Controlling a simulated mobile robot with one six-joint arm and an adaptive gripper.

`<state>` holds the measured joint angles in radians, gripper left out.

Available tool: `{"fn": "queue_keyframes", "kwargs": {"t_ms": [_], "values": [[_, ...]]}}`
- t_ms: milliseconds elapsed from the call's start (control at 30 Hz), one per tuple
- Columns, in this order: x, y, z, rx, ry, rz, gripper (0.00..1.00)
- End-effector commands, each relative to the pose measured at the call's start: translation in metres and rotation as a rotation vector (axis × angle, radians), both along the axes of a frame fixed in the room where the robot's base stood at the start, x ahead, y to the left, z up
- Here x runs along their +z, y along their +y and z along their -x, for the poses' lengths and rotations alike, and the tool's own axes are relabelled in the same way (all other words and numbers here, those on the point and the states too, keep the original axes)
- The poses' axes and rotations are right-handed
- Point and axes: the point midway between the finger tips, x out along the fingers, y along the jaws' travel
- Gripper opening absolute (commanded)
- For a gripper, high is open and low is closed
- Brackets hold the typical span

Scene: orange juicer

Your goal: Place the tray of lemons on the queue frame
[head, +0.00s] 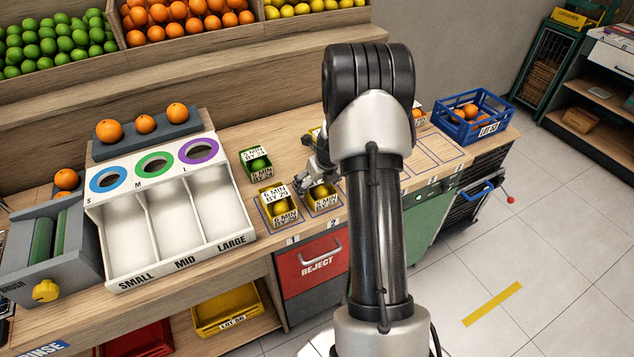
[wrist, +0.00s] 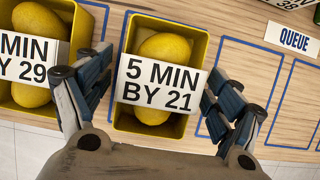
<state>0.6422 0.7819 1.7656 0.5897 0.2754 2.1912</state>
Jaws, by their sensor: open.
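A yellow tray of lemons (head: 322,204) stands on the counter by the number 2. In the wrist view this tray (wrist: 182,127) holds two visible lemons and a card reading "5 MIN BY 21" across its middle. My gripper (head: 318,182) is open, with one finger on each side of this tray; in the wrist view the gripper (wrist: 153,88) spans it. I cannot tell whether the fingers touch it. A second yellow lemon tray (head: 282,218), marked "BY 29", stands close on the left. A QUEUE label (wrist: 292,40) lies near blue outlined frames (wrist: 290,100), which look empty where visible.
A green tray of limes (head: 257,163) stands behind the lemon trays. The white sorting bin (head: 165,210) is on the left. A blue crate of oranges (head: 470,118) stands at the counter's right end. My arm hides part of the counter's middle.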

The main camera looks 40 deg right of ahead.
Motion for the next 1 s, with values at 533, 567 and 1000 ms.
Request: {"fn": "queue_keyframes", "kwargs": {"t_ms": [533,567,1000], "values": [[0.032,0.002,0.009,-0.001,-0.002,0.001,0.86],[0.038,0.003,0.012,-0.001,-0.002,0.001,0.86],[0.109,0.010,0.042,0.001,-0.001,0.001,0.86]]}}
